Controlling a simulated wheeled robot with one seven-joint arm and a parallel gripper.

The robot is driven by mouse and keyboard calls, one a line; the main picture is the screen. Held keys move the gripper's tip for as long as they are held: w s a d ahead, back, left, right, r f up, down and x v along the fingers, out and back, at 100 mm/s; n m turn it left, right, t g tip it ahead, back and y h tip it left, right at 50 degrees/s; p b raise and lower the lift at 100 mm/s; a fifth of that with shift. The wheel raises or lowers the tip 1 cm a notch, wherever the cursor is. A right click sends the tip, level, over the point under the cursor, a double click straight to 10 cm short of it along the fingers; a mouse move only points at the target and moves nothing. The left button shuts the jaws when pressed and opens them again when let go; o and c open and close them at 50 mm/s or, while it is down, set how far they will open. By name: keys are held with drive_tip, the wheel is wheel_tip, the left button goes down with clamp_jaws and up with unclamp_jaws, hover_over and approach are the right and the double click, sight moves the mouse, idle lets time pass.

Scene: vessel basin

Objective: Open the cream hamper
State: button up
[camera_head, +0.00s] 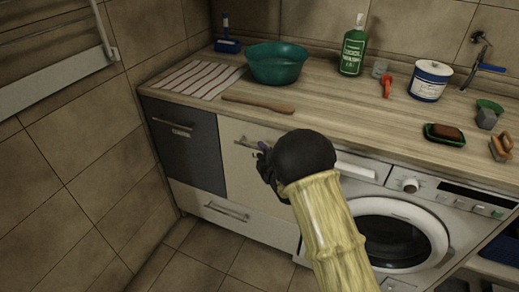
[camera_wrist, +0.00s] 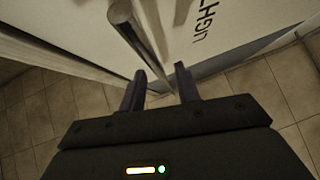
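The cream hamper front (camera_head: 238,160) sits between the dark hamper front and the washing machine in the head view. It looks flush with its neighbours, and my arm covers its right part. Its metal bar handle (camera_head: 252,141) runs along the top, and the handle (camera_wrist: 128,28) also shows close up in the wrist view. Black letters mark the pale panel (camera_wrist: 225,15) there. My gripper (camera_wrist: 160,70) is open, with its two fingers apart at the handle's near end. The bar appears to reach between the fingertips; contact cannot be told. My gripper (camera_head: 264,160) is partly hidden by my wrist in the head view.
A dark hamper front (camera_head: 185,150) is on the left and a cream drawer (camera_head: 235,217) below. The washing machine (camera_head: 400,235) is on the right. The wooden counter (camera_head: 330,100) above holds a green basin (camera_head: 276,65) and other items. The tiled floor in front is clear.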

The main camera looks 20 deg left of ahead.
drive_tip(key=shift+x, duration=1.2)
clamp_jaws()
